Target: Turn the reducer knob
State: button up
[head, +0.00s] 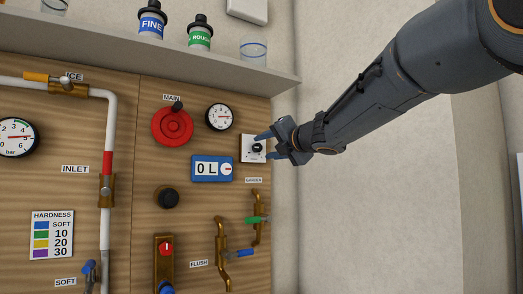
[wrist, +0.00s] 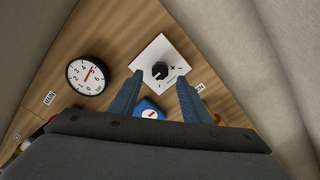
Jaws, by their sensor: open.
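A small black knob (head: 257,148) sits on a white square plate (head: 246,141) at the right edge of the wooden panel. In the wrist view the knob (wrist: 160,70) shows on the plate (wrist: 153,51), with a plus-like mark and a minus mark beside it. No label naming it as the reducer is readable. My gripper (head: 267,146) is open, its two blue fingers pointing at the plate from the right. In the wrist view the fingertips (wrist: 159,78) appear on either side of the knob; whether they touch it I cannot tell.
A round gauge (head: 219,117), a red MAIN handwheel (head: 172,126) and a blue meter (head: 212,168) are left of the plate. A green-handled valve (head: 257,220) is below it. A black round knob (head: 167,197) is lower left. A shelf (head: 130,45) runs above; bare wall lies right.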

jog(key=v, duration=0.3)
jog(key=shift+s+d, duration=0.15)
jog(key=shift+s, duration=0.05)
dwell(0.3)
jog(key=d+f+m+h+p, duration=0.4)
jog(key=d+f+m+h, duration=0.3)
jog(key=d+f+m, duration=0.55)
jog(key=s+d+f+m+g+h+p, duration=0.1)
jog(key=s+d+f+m+g+h, duration=0.2)
jog(key=f, duration=0.5)
jog(key=s+d+f+m+g+p, duration=0.1)
jog(key=s+d+f+m+g, duration=0.1)
jog(key=s+f+m, duration=0.5)
jog(key=s+f+m+g+p, duration=0.1)
jog(key=s+f+m+g, duration=0.2)
jog(key=s+f, duration=0.3)
jog(key=s+d+f+m+g+p, duration=0.1)
jog(key=s+f+m+g, duration=0.2)
jog(key=s, duration=1)
jog(key=s+f+m+g+p, duration=0.2)
jog(key=s+f+m+g, duration=0.2)
jog(key=s+f, duration=0.6)
jog(key=shift+d, duration=0.35)
